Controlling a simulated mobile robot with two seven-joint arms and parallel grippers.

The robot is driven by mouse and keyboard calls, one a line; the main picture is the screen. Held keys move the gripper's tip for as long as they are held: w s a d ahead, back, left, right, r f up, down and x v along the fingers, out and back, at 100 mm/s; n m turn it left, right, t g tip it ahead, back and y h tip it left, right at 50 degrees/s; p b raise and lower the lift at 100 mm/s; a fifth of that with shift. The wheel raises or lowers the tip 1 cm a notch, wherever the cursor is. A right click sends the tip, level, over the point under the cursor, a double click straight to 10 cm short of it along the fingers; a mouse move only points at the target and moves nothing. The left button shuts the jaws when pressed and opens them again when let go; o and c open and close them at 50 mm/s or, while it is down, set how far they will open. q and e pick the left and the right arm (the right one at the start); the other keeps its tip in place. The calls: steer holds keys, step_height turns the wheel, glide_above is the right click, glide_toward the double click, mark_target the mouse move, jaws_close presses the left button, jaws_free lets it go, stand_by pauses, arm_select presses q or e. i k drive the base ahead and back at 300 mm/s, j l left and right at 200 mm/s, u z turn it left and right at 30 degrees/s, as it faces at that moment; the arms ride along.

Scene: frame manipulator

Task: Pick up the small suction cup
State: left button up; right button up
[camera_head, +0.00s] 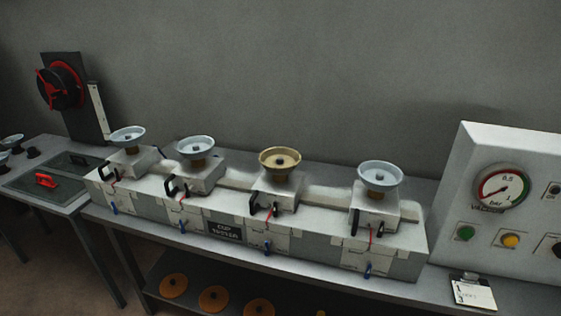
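Several suction cups stand in a row on white tester blocks along the bench. From left to right they are a pale blue cup (127,134), a second pale blue cup (195,145), a tan cup (280,158) and a third pale blue cup (380,173). More cups sit at the left edge on the side table: a partly cut-off pale cup (12,140) and a small dark piece (33,152), too small to make out. I cannot tell which one is the small suction cup. Neither of my grippers is in view.
A gauge panel (510,200) with coloured buttons stands at the right. A clipboard (473,292) lies before it. The side table (75,198) carries a red-handled plate (46,180). Orange discs (213,298) lie on the lower shelf. A grey wall closes the back.

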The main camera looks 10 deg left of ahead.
mark_target(279, 160)
steer(key=i+j, duration=0.15)
steer(key=j, duration=0.15)
steer(key=i+j, duration=0.1)
steer(key=j, duration=0.25)
steer(key=i+j+z, duration=0.1)
steer(key=j, duration=0.2)
steer(key=i+j+z, duration=0.1)
steer(key=j, duration=0.25)
steer(key=i+j+z, duration=0.1)
steer(key=j, duration=0.25)
